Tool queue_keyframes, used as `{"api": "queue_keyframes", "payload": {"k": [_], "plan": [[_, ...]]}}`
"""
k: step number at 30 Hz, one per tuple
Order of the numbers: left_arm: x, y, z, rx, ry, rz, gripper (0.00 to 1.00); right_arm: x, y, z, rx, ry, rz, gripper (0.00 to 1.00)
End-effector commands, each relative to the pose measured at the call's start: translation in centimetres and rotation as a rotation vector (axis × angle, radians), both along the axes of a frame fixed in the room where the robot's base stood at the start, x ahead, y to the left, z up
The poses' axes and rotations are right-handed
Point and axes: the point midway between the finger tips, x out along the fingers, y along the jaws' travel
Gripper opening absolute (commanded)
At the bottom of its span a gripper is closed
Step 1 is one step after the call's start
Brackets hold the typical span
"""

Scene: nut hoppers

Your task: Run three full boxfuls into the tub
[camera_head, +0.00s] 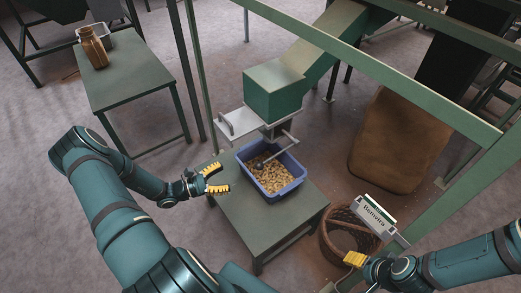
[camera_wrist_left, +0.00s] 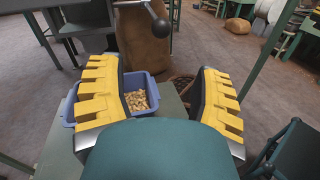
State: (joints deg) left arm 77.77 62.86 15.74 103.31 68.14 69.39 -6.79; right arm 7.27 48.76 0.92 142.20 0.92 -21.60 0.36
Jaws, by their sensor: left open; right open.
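A blue tub (camera_head: 292,187) stands on a low green table (camera_head: 235,222) and holds a heap of nuts (camera_head: 270,174); the tub also shows in the left wrist view (camera_wrist_left: 70,108). A green hopper box (camera_head: 273,92) sits above it at the end of a sloping chute. Under the box are a pale metal plate with a handle (camera_head: 228,124) and a lever (camera_head: 284,145) reaching over the tub. My left gripper (camera_head: 216,180) is open and empty, just left of the tub. My right gripper (camera_head: 355,259) is open at the lower right, by a wicker basket.
The wicker basket (camera_head: 329,246) stands on the floor right of the table, with a lettered sign (camera_head: 373,215) above it. A large brown sack (camera_head: 399,142) stands behind. Green frame rails (camera_head: 375,82) cross above. A side table (camera_head: 126,75) at left holds a brown jar (camera_head: 93,48).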

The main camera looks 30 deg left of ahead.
Motion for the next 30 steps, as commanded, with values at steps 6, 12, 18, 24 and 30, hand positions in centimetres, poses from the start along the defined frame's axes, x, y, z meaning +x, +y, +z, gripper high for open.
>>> {"api": "queue_keyframes", "payload": {"k": [6,12,18,24,30], "plan": [[1.4,-1.1,-0.1,-0.013,-0.003,0.01,0.65,0.0,-0.1,0.0,-0.001,0.001,-0.002,0.65],[4.4,-3.3,-0.1,-0.014,-0.002,0.008,0.65,0.0,-0.1,0.1,-0.001,0.001,-0.002,0.65],[7.6,-5.6,-0.1,-0.011,-0.002,0.007,0.65,0.0,0.0,0.2,-0.001,0.0,-0.001,0.65],[10.0,-7.2,-0.1,-0.01,-0.001,0.009,0.65,0.0,0.0,0.1,0.0,-0.001,-0.001,0.65],[11.0,-7.9,-0.1,-0.009,-0.002,0.009,0.65,0.0,0.0,0.1,0.0,-0.001,-0.001,0.65]]}}
